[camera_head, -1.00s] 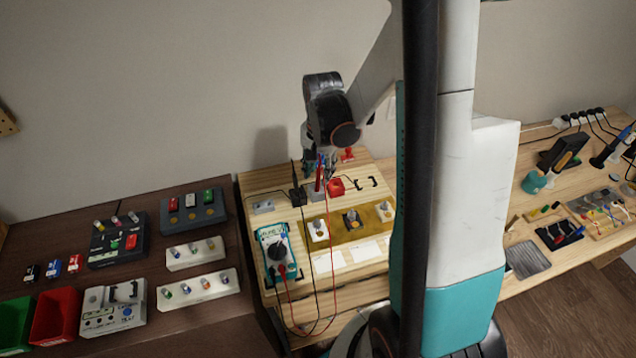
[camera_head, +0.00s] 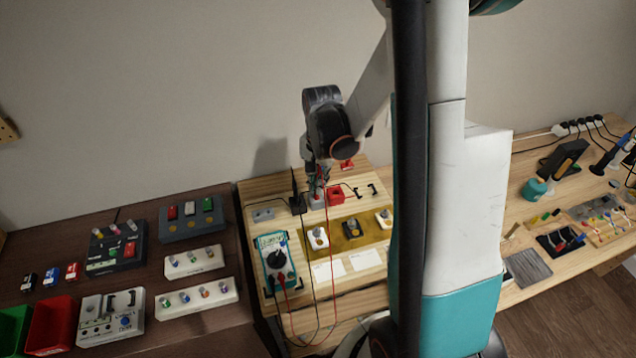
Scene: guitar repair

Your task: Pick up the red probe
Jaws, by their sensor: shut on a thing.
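The red probe (camera_head: 318,190) stands in a small light holder (camera_head: 316,200) on the light wooden board. It is mostly hidden behind my fingers. My gripper (camera_head: 316,184) points down over the holder and is shut on the red probe. I cannot tell whether the probe's lower end is clear of the holder. A thin red lead (camera_head: 327,235) runs down from the probe to the teal multimeter (camera_head: 275,262).
A black probe (camera_head: 295,186) stands in a black holder just left of my gripper. A red block (camera_head: 336,194) sits close on the right. Several components lie on a yellow mat (camera_head: 334,240) in front. Dark panels with modules are at the left.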

